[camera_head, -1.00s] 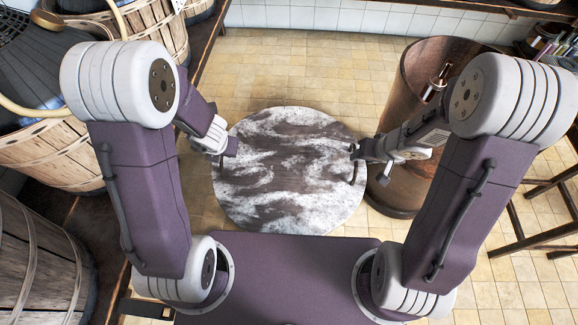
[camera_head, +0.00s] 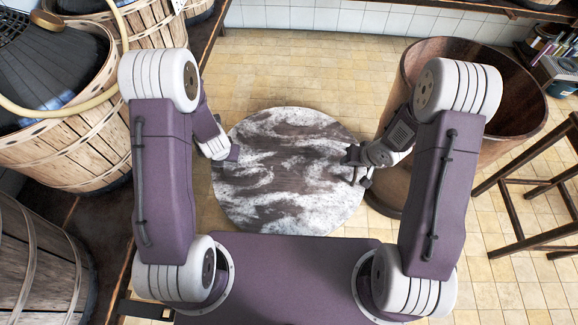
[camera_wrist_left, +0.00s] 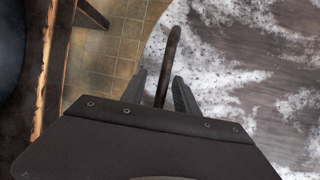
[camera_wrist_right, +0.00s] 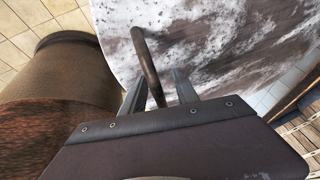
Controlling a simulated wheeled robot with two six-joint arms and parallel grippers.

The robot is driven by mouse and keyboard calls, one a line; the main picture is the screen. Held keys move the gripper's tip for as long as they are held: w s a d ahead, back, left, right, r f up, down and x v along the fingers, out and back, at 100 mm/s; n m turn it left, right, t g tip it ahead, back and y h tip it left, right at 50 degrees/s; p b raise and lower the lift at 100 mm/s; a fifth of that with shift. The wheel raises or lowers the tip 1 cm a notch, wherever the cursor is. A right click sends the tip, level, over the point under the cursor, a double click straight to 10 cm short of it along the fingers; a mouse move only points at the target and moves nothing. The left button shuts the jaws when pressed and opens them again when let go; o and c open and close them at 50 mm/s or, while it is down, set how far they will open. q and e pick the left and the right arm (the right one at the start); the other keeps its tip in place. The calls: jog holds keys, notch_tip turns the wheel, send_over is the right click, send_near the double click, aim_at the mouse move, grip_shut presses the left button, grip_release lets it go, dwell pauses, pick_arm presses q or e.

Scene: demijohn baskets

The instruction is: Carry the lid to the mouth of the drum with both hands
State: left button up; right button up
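The lid (camera_head: 285,175) is a large round disc, mottled white and dark brown, lying flat in front of my base. A curved dark handle stands near each side of it. My left gripper (camera_head: 234,153) is open at the left handle (camera_wrist_left: 170,60), which stands between its fingers in the left wrist view. My right gripper (camera_head: 358,167) is open at the right handle (camera_wrist_right: 147,62), which stands between its fingers in the right wrist view. The drum (camera_head: 500,95) is brown and open-topped, to the right of the lid. My right arm hides part of it.
Several demijohns in wooden baskets (camera_head: 75,150) stand along the left behind a dark edge. A wooden stool (camera_head: 520,195) is at the right. Bottles and boxes (camera_head: 555,65) sit at the far right. Tiled floor (camera_head: 300,70) is clear beyond the lid.

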pick_arm(q)
grip_shut()
pick_arm(e)
grip_shut()
pick_arm(q)
jog(key=shift+r, duration=0.15)
pick_arm(e)
jog(key=shift+r, duration=0.1)
dwell(0.7)
